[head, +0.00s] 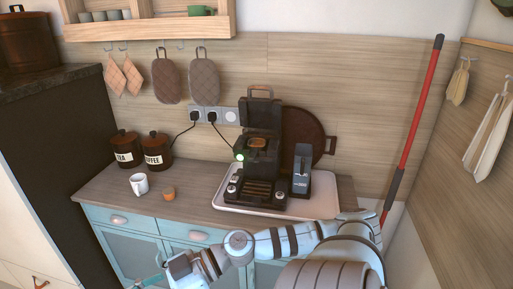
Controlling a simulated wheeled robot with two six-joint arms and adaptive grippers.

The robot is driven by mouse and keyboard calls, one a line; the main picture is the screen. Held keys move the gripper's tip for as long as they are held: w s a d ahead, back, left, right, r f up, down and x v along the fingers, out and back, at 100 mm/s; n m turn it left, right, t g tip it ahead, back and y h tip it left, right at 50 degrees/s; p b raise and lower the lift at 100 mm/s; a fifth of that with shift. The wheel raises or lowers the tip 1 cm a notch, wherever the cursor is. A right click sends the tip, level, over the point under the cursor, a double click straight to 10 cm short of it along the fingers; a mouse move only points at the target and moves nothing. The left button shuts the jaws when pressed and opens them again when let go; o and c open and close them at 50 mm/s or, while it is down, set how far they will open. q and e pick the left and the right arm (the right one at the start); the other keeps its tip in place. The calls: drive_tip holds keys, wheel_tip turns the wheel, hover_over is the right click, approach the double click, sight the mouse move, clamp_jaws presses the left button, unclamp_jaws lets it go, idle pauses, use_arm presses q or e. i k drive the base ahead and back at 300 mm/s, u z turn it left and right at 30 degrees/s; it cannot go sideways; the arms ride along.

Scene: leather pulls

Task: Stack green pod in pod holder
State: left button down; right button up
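I cannot make out a green pod for certain. A black coffee machine (258,188) stands on a pale tray (325,206) with its lid raised and a brown-orange piece (258,143) in its open top. A dark upright unit with a grey face (300,183) stands to its right; I cannot tell whether it is the pod holder. My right arm reaches in from the lower right across the counter front. Its gripper (150,282) is at the bottom left, below the counter and partly cut off; a teal part shows there. My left gripper is not in view.
A white mug (139,184) and a small orange-brown cup (169,193) stand on the counter left of the tray. Tea (125,147) and coffee (157,152) canisters stand behind. A red-handled pole (412,125) leans at the right. Counter between cup and tray is clear.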

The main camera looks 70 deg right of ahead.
sight(255, 150)
drive_tip(key=z, duration=1.35)
drive_tip(key=i, duration=1)
